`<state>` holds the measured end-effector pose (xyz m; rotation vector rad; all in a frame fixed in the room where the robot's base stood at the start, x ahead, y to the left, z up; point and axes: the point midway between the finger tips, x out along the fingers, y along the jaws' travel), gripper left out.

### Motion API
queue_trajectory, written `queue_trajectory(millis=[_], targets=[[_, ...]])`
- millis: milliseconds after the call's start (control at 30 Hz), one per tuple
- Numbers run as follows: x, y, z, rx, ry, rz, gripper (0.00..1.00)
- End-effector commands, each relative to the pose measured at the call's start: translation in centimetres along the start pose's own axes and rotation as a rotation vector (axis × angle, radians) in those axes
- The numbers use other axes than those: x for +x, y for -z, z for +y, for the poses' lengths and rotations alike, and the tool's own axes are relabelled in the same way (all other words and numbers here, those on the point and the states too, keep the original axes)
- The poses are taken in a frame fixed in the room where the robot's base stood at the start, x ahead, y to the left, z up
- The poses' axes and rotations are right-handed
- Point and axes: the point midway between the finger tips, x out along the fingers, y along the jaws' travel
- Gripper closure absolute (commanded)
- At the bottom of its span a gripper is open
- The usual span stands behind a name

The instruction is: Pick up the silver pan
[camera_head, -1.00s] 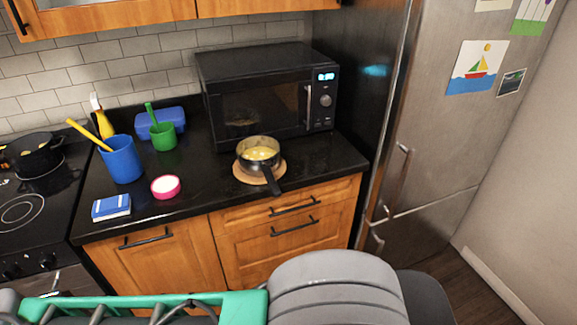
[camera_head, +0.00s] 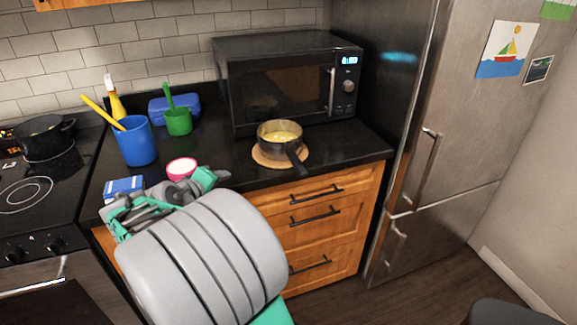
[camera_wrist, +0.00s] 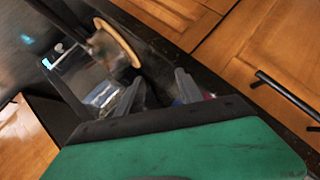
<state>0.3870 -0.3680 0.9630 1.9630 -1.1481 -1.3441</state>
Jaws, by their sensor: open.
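In the wrist view, my gripper's two grey fingers (camera_wrist: 158,90) are open with nothing held. There the trivet (camera_wrist: 119,42) and the blurred pan (camera_wrist: 104,48) lie beyond the fingers.
The microwave (camera_head: 285,85) stands close behind the pan. Left are a pink bowl (camera_head: 182,168), blue cup (camera_head: 137,145), green cup (camera_head: 178,122) and blue-white box (camera_head: 122,187). The fridge (camera_head: 400,130) is at right. The counter right of the pan is clear.

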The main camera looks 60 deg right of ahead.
Motion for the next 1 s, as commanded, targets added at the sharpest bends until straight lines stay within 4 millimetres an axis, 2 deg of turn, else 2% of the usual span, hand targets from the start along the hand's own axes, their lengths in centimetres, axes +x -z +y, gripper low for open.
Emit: queue_trajectory(millis=[33,100,200,300,467,700,967,1000], targets=[[4.5,-3.1,1.9,-0.08,-0.176,-0.056,0.57],[6.5,-5.3,6.3,-0.204,-0.381,-0.12,0.57],[7.1,-6.7,9.8,-0.332,-0.543,-0.185,0.57],[7.5,-7.0,11.6,-0.372,-0.591,-0.207,0.57],[9.3,-7.1,12.9,-0.37,-0.589,-0.206,0.57],[12.8,-7.3,14.8,-0.368,-0.587,-0.202,0.57],[13.2,-7.2,15.0,-0.368,-0.586,-0.198,0.57],[13.2,-7.2,15.0,-0.368,-0.586,-0.198,0.59]])
